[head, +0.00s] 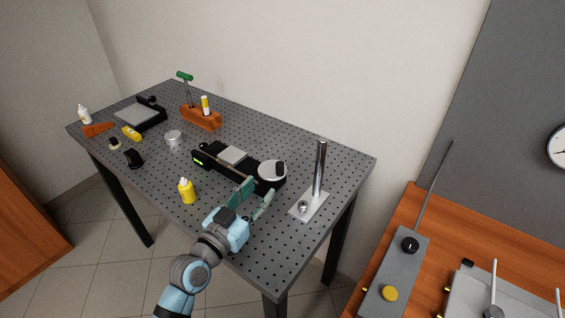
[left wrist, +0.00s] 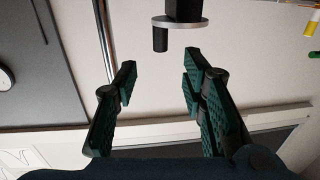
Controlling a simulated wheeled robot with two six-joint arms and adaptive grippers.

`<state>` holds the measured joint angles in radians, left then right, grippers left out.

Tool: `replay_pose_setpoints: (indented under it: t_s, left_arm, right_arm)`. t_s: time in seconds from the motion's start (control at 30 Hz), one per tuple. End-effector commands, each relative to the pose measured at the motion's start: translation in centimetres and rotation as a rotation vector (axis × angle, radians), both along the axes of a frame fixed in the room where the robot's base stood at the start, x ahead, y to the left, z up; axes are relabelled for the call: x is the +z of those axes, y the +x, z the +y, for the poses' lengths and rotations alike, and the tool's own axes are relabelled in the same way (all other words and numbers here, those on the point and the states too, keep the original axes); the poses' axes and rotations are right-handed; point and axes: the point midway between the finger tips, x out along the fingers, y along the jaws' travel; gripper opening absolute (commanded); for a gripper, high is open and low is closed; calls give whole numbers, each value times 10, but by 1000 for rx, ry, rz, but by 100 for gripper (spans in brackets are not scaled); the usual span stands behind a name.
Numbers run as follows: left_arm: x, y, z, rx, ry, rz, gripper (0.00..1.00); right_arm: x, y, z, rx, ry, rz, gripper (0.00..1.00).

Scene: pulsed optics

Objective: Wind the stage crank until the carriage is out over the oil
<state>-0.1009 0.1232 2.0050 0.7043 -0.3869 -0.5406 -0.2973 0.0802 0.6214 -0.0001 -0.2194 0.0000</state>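The black stage (head: 222,170) lies on the perforated table. Its light grey carriage plate (head: 232,155) sits near the middle of its length, and a small green light shows at its left end. The round pale crank (head: 267,172) is at its right end, with a dark handle (head: 281,168). The crank disc (left wrist: 187,22) and handle (left wrist: 160,40) also show in the left wrist view. My left gripper (head: 259,193) is open and empty, just in front of the crank, with its fingers (left wrist: 158,82) apart and short of the handle. My right gripper is out of view. Which thing is the oil is unclear.
A yellow bottle (head: 187,191) stands at the table's front edge. A metal post (head: 320,170) on a pale base rises right of the crank. A round silver tin (head: 173,138), an orange holder (head: 201,118) and a black device (head: 140,113) stand farther left.

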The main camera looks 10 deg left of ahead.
Motion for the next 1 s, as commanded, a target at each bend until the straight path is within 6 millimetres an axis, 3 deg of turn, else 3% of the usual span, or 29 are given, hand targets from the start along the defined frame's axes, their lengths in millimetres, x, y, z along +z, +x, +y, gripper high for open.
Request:
replay_pose_setpoints:
  t_s: [0.2, 0.43, 0.6, 0.83, 1.0]
  left_arm:
    - [0, 56, -15, 0, -3, -1, 38]
    - [-1, 96, -26, -1, -1, 0, 38]
    - [0, 107, -31, -3, -1, 0, 38]
    - [0, 108, -31, -3, -1, 0, 38]
    - [0, 108, -31, -3, -1, 0, 12]
  right_arm:
    - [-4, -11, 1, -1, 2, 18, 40]
    - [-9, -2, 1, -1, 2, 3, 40]
    - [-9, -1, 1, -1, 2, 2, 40]
    - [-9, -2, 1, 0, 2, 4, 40]
    - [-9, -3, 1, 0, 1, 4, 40]
